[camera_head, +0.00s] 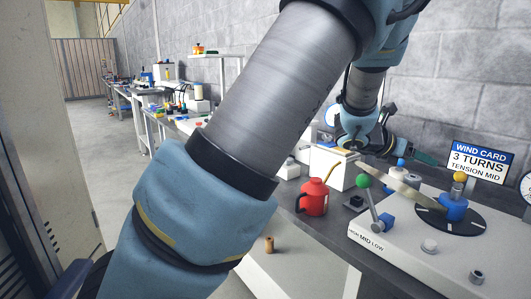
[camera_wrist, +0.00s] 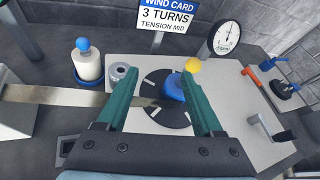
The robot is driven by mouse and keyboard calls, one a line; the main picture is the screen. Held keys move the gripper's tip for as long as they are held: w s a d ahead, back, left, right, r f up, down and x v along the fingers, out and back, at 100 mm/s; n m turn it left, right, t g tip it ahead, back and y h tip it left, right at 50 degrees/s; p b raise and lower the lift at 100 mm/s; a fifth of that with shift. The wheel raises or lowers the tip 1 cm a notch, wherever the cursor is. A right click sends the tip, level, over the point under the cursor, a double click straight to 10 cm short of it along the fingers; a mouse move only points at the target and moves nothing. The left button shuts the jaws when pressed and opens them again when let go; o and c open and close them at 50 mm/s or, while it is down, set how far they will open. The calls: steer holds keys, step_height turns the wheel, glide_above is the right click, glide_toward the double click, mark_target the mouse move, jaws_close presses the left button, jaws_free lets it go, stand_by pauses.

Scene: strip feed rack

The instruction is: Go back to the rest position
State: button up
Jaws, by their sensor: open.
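My gripper (camera_wrist: 160,80) has two green fingers, spread apart with nothing held between them in the wrist view. It also shows in the head view (camera_head: 425,158), small and partly hidden, raised above the bench in front of the grey wall. Past the fingers in the wrist view is a black disc (camera_wrist: 158,117) with a blue hub (camera_wrist: 173,88) and a yellow ball knob (camera_wrist: 193,65). The right finger covers part of the hub. A beige strip (camera_wrist: 50,96) runs from the left towards the disc and passes behind the left finger.
A white machine base (camera_head: 400,240) carries the disc and a green-knobbed lever (camera_head: 363,182). A red can (camera_head: 313,198) stands left of it. A blue-topped white roller (camera_wrist: 88,65), a dial gauge (camera_wrist: 224,37) and a wind card (camera_head: 480,160) are close by. Free room lies above the bench.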

steer(key=w+a+f+n+t+y, duration=0.1)
steer(key=w+a+n+t+y, duration=0.2)
steer(key=a+n, duration=0.55)
steer(key=w+a+f+n+t+y+p, duration=0.1)
steer(key=w+a+n+y, duration=0.1)
steer(key=w+a+n, duration=0.6)
steer(key=w+a+f+n+t+y, duration=0.25)
steer(key=a+n, duration=0.45)
steer(key=a, duration=0.4)
steer(key=s+a+f+n+g+y, duration=0.1)
steer(key=s+a+n+g+y, duration=0.1)
steer(key=s+a+n, duration=0.35)
steer(key=s+a+f+n+g+y, duration=0.1)
steer(key=s+a+n+y, duration=0.15)
steer(key=a+n, duration=0.5)
steer(key=s+a+f+n+g+y+p, duration=0.1)
steer(key=s+a+n+g, duration=0.3)
steer(key=s+a+n, duration=0.4)
steer(key=s+f+n, duration=0.1)
steer(key=s+n, duration=0.2)
steer(key=s, duration=0.1)
steer(key=shift+s+a+g, duration=0.15)
steer(key=shift+g, duration=0.2)
steer(key=shift+n, duration=0.25)
